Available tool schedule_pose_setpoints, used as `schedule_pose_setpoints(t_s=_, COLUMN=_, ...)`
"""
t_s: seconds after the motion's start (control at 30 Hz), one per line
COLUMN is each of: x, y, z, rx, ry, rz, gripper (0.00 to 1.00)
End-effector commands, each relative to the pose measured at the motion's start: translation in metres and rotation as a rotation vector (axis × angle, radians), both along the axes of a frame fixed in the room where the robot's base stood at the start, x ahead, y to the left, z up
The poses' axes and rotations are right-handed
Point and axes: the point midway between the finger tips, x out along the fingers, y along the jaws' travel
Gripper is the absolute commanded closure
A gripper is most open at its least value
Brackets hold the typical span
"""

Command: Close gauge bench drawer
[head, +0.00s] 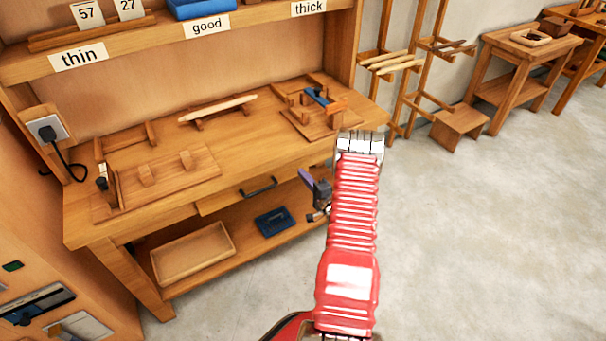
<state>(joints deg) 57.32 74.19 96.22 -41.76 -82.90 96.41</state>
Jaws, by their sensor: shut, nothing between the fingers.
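The gauge bench (75,225) is a wooden workbench on the left of the head view. Its drawer (225,202) is under the top and has a dark bar handle (260,188). The drawer front seems to stand out a little from the bench's front edge; its right end is partly hidden. My gripper (310,192) is small and dark in this view, to the right of the handle and apart from it in the picture. It is shut and empty. My red arm hides part of the bench's right end.
Wooden jigs (165,172) stand on the benchtop. A wooden tray (193,255) and a blue box (274,221) are on the lower shelf. A rack (390,62) and a small table (520,50) stand at the back right. The grey floor (480,230) on the right is clear.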

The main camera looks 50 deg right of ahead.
Motion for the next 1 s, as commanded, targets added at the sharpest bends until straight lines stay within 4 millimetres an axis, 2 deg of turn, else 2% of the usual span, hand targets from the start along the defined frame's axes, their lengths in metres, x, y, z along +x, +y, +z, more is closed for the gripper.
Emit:
schedule_pose_setpoints(t_s=0.4, x=-0.070, y=0.020, z=-0.001, rx=0.006, ry=-0.001, rz=-0.004, gripper=1.00)
schedule_pose_setpoints(t_s=0.6, x=-0.096, y=0.029, z=-0.001, rx=0.006, ry=-0.002, rz=-0.001, gripper=1.00)
schedule_pose_setpoints(t_s=0.73, x=-0.105, y=0.032, z=-0.001, rx=0.004, ry=-0.001, rz=0.000, gripper=1.00)
schedule_pose_setpoints(t_s=1.0, x=-0.106, y=0.033, z=-0.001, rx=0.004, ry=-0.001, rz=0.002, gripper=1.00)
